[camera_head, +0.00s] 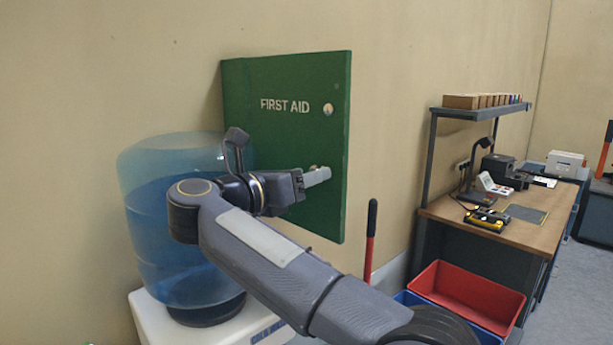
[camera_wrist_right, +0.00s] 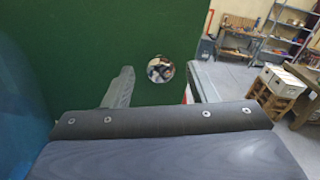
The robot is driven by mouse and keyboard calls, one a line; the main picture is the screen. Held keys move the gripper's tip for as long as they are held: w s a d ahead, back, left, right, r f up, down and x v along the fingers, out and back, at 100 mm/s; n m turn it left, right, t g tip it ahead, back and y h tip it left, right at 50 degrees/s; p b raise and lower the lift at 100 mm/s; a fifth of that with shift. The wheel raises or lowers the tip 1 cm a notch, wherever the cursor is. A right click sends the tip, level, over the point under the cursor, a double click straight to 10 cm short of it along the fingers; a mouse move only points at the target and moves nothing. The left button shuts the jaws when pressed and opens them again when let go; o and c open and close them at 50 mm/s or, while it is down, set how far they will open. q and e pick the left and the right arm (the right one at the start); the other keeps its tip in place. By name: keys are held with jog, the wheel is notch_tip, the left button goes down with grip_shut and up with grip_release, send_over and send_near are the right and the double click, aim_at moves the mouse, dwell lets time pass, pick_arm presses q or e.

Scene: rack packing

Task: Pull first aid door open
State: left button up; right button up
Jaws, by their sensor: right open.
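The green first aid door (camera_head: 285,140), with white "FIRST AID" lettering, is on the wall in the head view. A round shiny disc (camera_head: 328,109) sits at its upper right. My right gripper (camera_head: 322,175) is at the door's lower right, beside a small knob (camera_head: 314,167) partly hidden by a finger. In the right wrist view the green door (camera_wrist_right: 90,45) fills the upper left. A round shiny knob or disc (camera_wrist_right: 160,68) shows between the parted fingers of my right gripper (camera_wrist_right: 160,88); contact cannot be told. My left gripper is out of view.
A blue water bottle (camera_head: 150,220) on a white stand (camera_head: 150,305) is close behind my right arm, left of the door. A red handle (camera_head: 371,240), a red bin (camera_head: 465,290) and a workbench (camera_head: 530,232) are to the right.

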jog(key=b+v, duration=0.1)
jog(key=v, duration=0.6)
